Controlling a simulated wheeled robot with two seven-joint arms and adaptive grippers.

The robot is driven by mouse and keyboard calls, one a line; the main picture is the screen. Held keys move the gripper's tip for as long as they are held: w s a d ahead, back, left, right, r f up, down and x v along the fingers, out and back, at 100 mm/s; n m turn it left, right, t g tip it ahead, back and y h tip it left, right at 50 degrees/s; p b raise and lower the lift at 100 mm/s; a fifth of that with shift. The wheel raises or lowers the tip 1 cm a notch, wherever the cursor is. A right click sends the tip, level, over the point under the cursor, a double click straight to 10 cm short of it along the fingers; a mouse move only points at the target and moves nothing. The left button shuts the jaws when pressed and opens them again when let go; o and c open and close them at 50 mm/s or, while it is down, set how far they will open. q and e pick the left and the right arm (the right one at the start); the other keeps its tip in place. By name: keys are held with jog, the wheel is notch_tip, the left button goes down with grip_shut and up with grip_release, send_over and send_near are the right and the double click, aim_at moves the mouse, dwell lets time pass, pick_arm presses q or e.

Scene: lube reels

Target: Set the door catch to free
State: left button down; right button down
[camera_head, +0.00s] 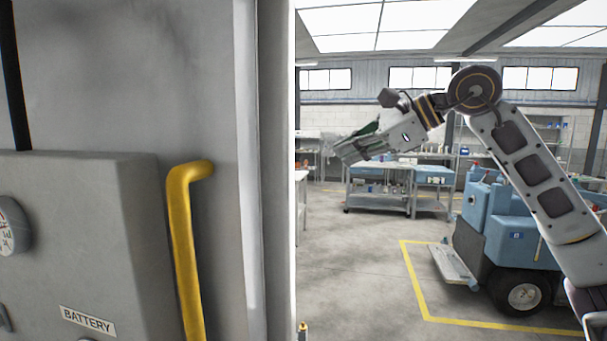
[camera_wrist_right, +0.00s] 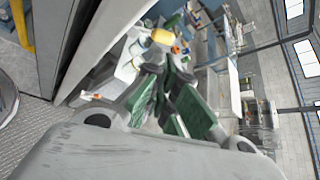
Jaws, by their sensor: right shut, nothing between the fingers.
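No part that I can name for sure as the door catch shows in either view. A grey metal panel (camera_head: 110,80) with a white-grey edge fills the left of the head view. A bent yellow handle (camera_head: 184,250) is fixed to it. My right gripper (camera_head: 345,150) is raised to the right of the panel's edge, pointing left, shut and empty. Its green-padded fingers also show in the wrist view (camera_wrist_right: 166,82). A small yellow-topped dark piece (camera_head: 303,330) is cut off at the bottom beside the panel edge; I cannot tell what it is. My left gripper is out of view.
A grey box (camera_head: 85,230) labelled BATTERY, with a round dial (camera_head: 12,226), stands out from the panel. Beyond are a workbench (camera_head: 380,200) and a blue wheeled machine (camera_head: 515,240) by yellow floor lines. Open floor (camera_head: 350,280) lies right of the panel.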

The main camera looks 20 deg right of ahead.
jog(key=shift+w, duration=0.15)
jog(key=p+x, duration=0.3)
jog(key=x, duration=1.1)
jog(key=shift+w+d+f+m+g+y+p, duration=0.1)
jog(key=shift+d+f+m+g+y+p, duration=0.1)
jog(key=shift+f+m+g, duration=0.15)
jog(key=shift+w+d+f+m+g+y+p, duration=0.1)
jog(key=shift+f+m+g+p, duration=0.15)
jog(key=shift+m+g, duration=0.1)
dwell(0.9)
jog(key=f+m+g+y, duration=0.1)
jog(key=f+m+g+y+p, duration=0.1)
jog(key=f+m+g, duration=0.1)
jog(key=f+m+g+y, duration=0.1)
jog(key=shift+w+f+g+p, duration=0.25)
jog(key=shift+w+g+p, duration=0.05)
dwell(0.5)
jog(key=shift+r, duration=0.2)
jog(key=shift+d+r+p, duration=0.1)
jog(key=shift+r+p, duration=0.5)
jog(key=shift+p, duration=0.05)
